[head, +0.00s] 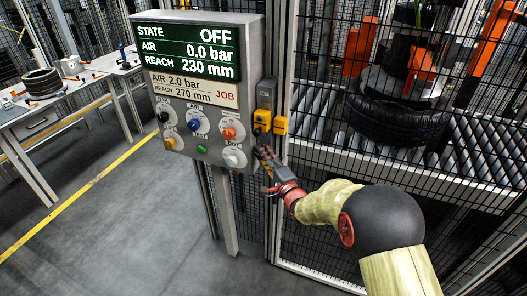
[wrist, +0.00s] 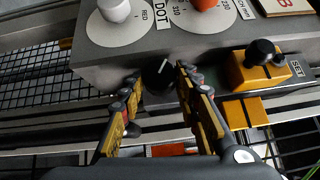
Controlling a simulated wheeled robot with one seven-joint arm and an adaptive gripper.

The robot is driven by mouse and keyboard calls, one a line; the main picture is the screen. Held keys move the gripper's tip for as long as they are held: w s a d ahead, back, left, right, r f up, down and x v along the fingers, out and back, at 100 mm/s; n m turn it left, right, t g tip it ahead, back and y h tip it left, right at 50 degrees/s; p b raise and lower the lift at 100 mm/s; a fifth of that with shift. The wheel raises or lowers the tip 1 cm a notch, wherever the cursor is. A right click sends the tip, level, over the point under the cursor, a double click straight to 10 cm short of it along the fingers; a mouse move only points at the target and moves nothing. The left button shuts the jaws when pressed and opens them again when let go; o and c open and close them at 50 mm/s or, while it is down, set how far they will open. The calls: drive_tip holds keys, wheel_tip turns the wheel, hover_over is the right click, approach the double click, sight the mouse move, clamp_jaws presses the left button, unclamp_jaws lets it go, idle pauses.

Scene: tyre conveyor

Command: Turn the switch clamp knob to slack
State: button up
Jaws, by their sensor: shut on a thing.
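The line slants up and to the right in the wrist view. My gripper (wrist: 157,82) is closed around this knob, one finger on each side. In the head view my gripper (head: 263,156) reaches to the panel's right side, below the yellow switch (head: 263,121), and hides the knob. The yellow switch also shows right of my fingers in the wrist view (wrist: 250,72), with a black ball-shaped part on it. I cannot read any label for the held knob.
The panel screen (head: 195,50) reads STATE OFF, AIR 0.0 bar, REACH 230 mm. Below are several dials, with an orange knob (head: 229,134) and a white knob (head: 233,160) nearest my gripper. Mesh fencing (head: 325,215) stands close on the right. Open floor lies left.

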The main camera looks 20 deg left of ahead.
drive_tip(key=n+g+h+p, duration=0.1)
drive_tip(key=p, duration=0.1)
drive_tip(key=shift+r+p, duration=0.3)
drive_tip(key=shift+r, duration=0.05)
drive_tip(key=shift+f+n+g+h+p, duration=0.1)
drive_tip(key=shift+n+g+h+p, duration=0.2)
drive_tip(key=shift+n+h+p, duration=0.35)
drive_tip(key=shift+f+p, duration=0.1)
drive_tip(key=shift+p, duration=0.2)
drive_tip(key=o, duration=1.1)
drive_tip(key=shift+o, duration=0.3)
drive_tip(key=v, duration=1.2)
